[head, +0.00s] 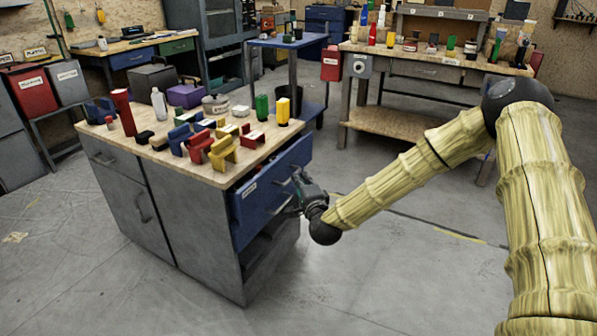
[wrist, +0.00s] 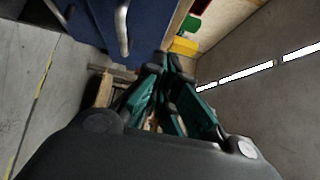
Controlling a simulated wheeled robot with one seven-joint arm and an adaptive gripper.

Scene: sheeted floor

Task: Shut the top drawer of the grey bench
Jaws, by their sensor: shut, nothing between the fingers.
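The grey bench (head: 190,215) stands at the left in the head view, with a wooden top. Its top drawer (head: 262,192) has a blue front with a pale label and sticks out from the right side of the bench, partly open. My gripper (head: 299,180) is at the right part of the drawer front, fingers shut and empty. In the wrist view the blue drawer front (wrist: 85,22) and its metal bar handle (wrist: 122,28) lie left of the gripper fingertips (wrist: 172,62). I cannot tell whether the fingers touch the drawer.
Several coloured blocks, a red cylinder (head: 124,112) and a white bottle (head: 159,104) stand on the bench top. A dark open space (head: 262,246) shows below the drawer. A blue table (head: 290,42) stands behind, and a wooden workbench (head: 400,122) at the back right. The floor at front centre is clear.

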